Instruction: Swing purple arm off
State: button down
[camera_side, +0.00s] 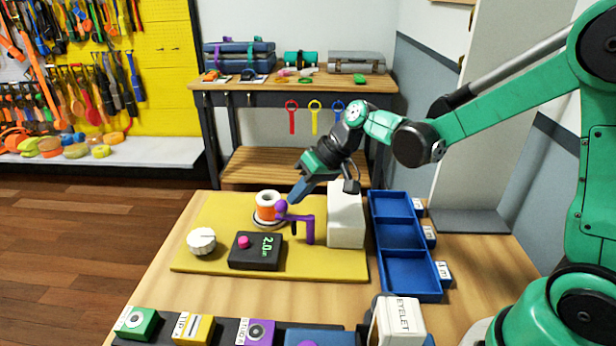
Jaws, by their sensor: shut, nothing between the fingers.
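The purple arm (309,229) stands on the yellow board (206,257), beside the white block. It has an upright part on the right and a bar reaching left to a round purple knob (281,208). The knob end is close to the orange and white spool (266,207). My gripper (294,202) is shut and empty, with its blue fingertips pointing down-left just above the bar near the knob. I cannot tell whether the tips touch the arm.
A white block (346,222) stands right of the purple arm. A black box reading 2.0 (256,251) and a white dial (201,241) are in front. A blue three-part tray (409,272) lies at the right. Green (137,322), yellow (193,329) and purple (256,332) blocks line the front.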

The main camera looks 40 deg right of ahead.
jog(key=n+g, duration=0.1)
jog(key=n, duration=0.1)
jog(key=n+g+y, duration=0.1)
jog(key=n, duration=0.1)
jog(key=a+n+g, duration=0.1)
jog(key=n, duration=0.1)
jog(key=shift+s+y, duration=0.3)
jog(key=shift+y, duration=0.1)
jog(key=shift+s+a+n, duration=0.2)
jog(key=shift+s+n, duration=0.05)
jog(key=shift+n, duration=0.05)
jog(key=shift+s+a+n+g, duration=0.25)
jog(key=shift+n+g, duration=0.35)
jog(key=shift+n, duration=0.2)
jog(key=shift+d, duration=0.15)
dwell(0.4)
jog(key=shift+d, duration=0.8)
